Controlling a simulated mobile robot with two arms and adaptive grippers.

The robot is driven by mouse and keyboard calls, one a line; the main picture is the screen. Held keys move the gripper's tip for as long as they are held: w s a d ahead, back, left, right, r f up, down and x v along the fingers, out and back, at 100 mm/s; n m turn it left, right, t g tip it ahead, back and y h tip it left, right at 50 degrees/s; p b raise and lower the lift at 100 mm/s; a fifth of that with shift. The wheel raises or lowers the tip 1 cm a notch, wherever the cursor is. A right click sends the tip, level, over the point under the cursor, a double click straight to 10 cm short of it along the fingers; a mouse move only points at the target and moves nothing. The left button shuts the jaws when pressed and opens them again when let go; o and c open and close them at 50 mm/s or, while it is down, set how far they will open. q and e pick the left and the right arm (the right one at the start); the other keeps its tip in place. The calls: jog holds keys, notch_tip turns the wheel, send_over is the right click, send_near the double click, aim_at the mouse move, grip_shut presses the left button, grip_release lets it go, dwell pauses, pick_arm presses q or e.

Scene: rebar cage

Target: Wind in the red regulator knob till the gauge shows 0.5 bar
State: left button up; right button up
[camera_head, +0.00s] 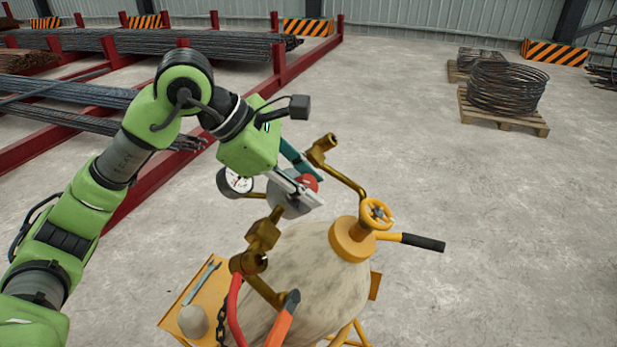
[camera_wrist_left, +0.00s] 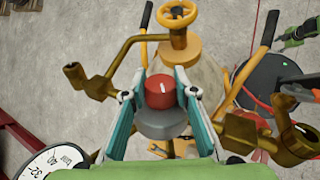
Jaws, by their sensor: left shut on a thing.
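The red regulator knob (camera_head: 308,183) sits on a grey round regulator body (camera_head: 288,204). My left gripper (camera_head: 307,194) is shut on the knob, with a finger on each side. In the left wrist view the knob (camera_wrist_left: 160,91) has a white mark on its top, and the teal-linked fingers (camera_wrist_left: 163,93) flank it. The pressure gauge (camera_head: 236,182), white-faced, stands left of the regulator. Its needle is too small to read in the head view. In the left wrist view the gauge (camera_wrist_left: 52,163) is partly cut off at the lower left edge. My right gripper is not seen.
The pale cylinder (camera_head: 318,285) carries a yellow handwheel (camera_head: 376,213) and brass pipes close around the knob. A black-gripped handle (camera_head: 422,242) sticks out right. A yellow tray (camera_head: 190,297) holds a wrench (camera_head: 201,283). Open concrete floor lies to the right.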

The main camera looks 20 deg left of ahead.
pick_arm(q)
jog(key=shift+f+g, duration=0.1)
jog(key=shift+g, duration=0.3)
jog(key=o, duration=1.1)
jog(key=shift+c, duration=0.2)
jog(key=shift+o, duration=0.3)
jog(key=v, duration=1.2)
